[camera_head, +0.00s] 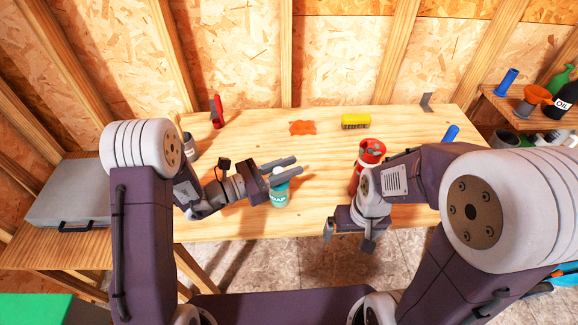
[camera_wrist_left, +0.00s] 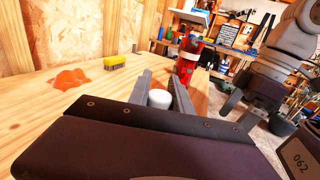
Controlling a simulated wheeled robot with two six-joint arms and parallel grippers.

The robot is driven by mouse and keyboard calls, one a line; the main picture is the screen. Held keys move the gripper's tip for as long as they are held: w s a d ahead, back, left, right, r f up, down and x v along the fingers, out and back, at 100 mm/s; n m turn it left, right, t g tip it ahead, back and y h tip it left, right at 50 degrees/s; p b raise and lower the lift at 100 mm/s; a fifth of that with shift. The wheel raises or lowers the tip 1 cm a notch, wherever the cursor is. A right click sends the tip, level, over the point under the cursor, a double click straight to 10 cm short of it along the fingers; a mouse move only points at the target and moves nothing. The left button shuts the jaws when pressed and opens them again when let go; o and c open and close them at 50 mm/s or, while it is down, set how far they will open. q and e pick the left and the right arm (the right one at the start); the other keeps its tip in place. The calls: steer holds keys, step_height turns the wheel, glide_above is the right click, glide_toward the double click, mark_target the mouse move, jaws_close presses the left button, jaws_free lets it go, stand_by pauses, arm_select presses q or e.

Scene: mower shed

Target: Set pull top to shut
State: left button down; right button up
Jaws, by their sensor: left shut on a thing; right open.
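A teal soap bottle (camera_head: 279,196) stands upright on the wooden workbench (camera_head: 245,221). My left gripper (camera_head: 291,166) reaches in from the left with its fingers level, on either side of the bottle's upper part, and is shut on it. The white pull top (camera_wrist_left: 159,98) shows between the finger bars in the left wrist view; whether it is raised or pushed down I cannot tell. My right gripper (camera_head: 349,239) is open and empty near the bench's front edge, right of the bottle.
A red canister (camera_head: 367,165) stands right of the bottle, near my right arm. An orange rag (camera_head: 303,128), a yellow brush (camera_head: 355,121), a red-handled tool (camera_head: 217,112) and a metal bracket (camera_head: 427,103) are farther back. A grey case (camera_head: 70,195) lies left. The middle bench is mostly clear.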

mark_target(274, 173)
arm_select(q)
steer(key=c, duration=1.2)
jaws_free()
steer(key=shift+o, duration=0.2)
steer(key=v, duration=0.9)
